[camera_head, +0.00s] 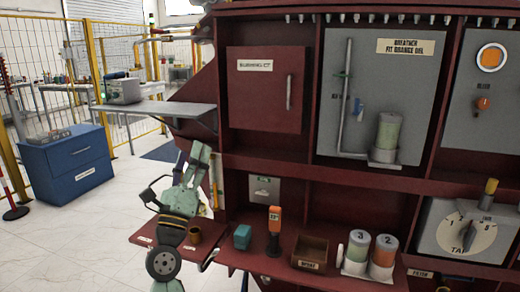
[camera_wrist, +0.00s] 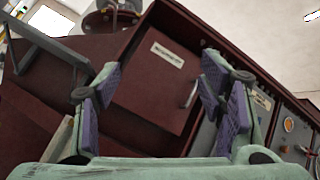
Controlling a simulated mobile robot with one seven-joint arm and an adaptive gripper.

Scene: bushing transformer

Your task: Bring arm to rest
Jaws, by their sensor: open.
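My gripper (camera_wrist: 160,82) shows in the wrist view with its two purple-padded fingers wide apart and nothing between them. Beyond the gap is the closed dark red door (camera_wrist: 150,92) with a white label and a handle; how far away it is, I cannot tell exactly. In the head view my pale green arm (camera_head: 200,158) is folded upright at the left edge of the red cabinet (camera_head: 235,190), below the grey side shelf (camera_head: 170,108). The fingers are hard to make out there. The same door (camera_head: 264,85), labelled for the bushing CT, is shut.
The cabinet's lower shelf holds a teal box (camera_head: 242,237), an orange-topped tool (camera_head: 274,230), a brown bin (camera_head: 309,252) and canisters (camera_head: 357,247). A tap dial (camera_head: 462,232) is at right. A blue drawer unit (camera_head: 68,160) stands left; white floor (camera_head: 75,235) is open there.

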